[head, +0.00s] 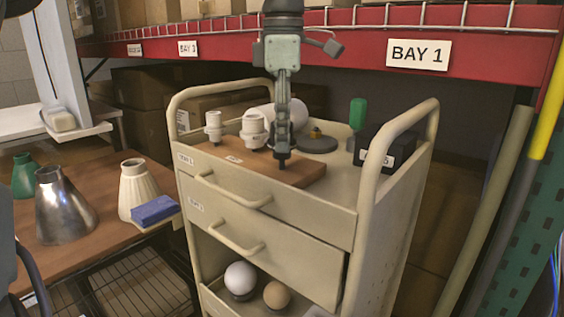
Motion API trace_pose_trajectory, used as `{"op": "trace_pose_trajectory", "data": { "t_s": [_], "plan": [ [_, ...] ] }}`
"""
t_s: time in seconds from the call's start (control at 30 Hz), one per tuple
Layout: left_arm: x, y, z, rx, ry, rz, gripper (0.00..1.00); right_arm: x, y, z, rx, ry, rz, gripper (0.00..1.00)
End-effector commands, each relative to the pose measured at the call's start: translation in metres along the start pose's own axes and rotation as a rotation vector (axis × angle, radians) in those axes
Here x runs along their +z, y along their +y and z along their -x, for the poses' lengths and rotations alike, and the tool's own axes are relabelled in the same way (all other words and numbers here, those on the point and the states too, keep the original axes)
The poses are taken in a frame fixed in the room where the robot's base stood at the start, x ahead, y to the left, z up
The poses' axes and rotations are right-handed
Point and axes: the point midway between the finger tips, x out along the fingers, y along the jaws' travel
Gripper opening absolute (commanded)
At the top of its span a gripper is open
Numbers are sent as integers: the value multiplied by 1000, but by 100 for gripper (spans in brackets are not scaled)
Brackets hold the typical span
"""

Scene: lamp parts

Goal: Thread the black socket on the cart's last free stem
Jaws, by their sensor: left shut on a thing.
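My left gripper (283,140) points straight down over the wooden board (305,174) on the cart's top. It is shut on the black socket (283,157), which is small and mostly hidden by the fingers. The socket is upright at the right part of the board; its stem is hidden, so I cannot tell how far it sits on it. A white socket (213,126) stands on the board's left part. My right gripper is out of view.
The beige cart (265,215) has raised handles at both ends. On its top behind the board are a grey disc (318,144), a green-handled tool (357,115) and a black bin (385,150). Lampshades (65,205) stand on the left table. A red shelf beam (480,50) runs behind.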

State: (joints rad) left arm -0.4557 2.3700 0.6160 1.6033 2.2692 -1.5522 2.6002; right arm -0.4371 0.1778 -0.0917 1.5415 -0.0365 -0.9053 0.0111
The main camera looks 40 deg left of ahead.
Motion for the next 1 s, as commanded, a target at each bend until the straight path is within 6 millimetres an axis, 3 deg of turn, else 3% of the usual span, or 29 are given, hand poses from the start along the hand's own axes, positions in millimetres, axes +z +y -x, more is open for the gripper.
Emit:
{"op": "trace_pose_trajectory", "data": {
  "t_s": [1.0],
  "plan": [
    [0, 0, -6, 0, -1, 0, 14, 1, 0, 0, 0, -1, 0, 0]
  ]
}}
